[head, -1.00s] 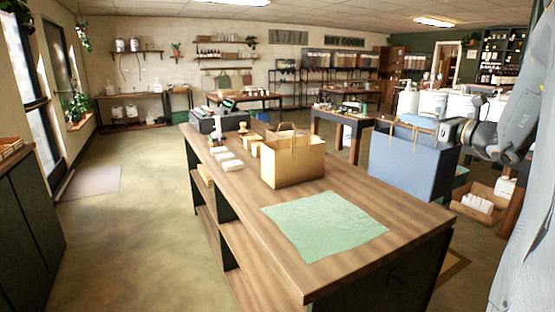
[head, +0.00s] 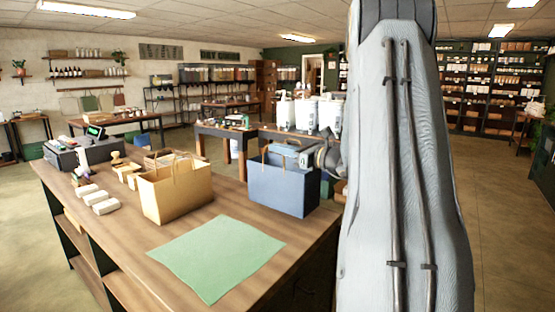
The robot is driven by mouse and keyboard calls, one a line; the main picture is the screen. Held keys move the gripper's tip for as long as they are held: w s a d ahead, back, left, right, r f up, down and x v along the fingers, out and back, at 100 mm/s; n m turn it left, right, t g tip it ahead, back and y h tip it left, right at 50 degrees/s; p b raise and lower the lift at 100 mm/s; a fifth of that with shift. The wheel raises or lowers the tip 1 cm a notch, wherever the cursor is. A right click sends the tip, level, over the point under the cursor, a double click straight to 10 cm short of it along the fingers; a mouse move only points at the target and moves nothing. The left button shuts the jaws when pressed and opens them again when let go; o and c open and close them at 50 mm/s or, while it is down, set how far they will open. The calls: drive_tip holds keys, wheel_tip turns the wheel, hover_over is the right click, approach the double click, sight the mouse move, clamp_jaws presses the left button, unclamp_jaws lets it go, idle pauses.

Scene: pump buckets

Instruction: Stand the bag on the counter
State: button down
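A blue bag (head: 283,188) with tan handles is upright at the far right edge of the wooden counter (head: 130,232). Its lower part overlaps the counter top in the picture; I cannot tell whether its base touches the wood. My gripper (head: 294,151) is at the bag's top and appears shut on its handle; the fingertips are small and partly hidden. My arm comes in from the right and hides what lies behind it. A tan paper bag (head: 178,193) with handles stands on the counter, left of the blue bag.
A flat green cloth (head: 218,257) lies on the counter in front of both bags. White blocks (head: 103,203) and a register (head: 90,150) are at the left. A table with white pump buckets (head: 305,113) stands behind. Floor is open at the right.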

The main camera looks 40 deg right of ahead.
drive_tip(key=shift+f+p, duration=0.45)
drive_tip(key=shift+f, duration=1.5)
drive_tip(key=c, duration=2)
unclamp_jaws()
drive_tip(key=shift+s, duration=0.1)
drive_tip(key=b+v, duration=0.3)
drive_tip(key=v, duration=0.9)
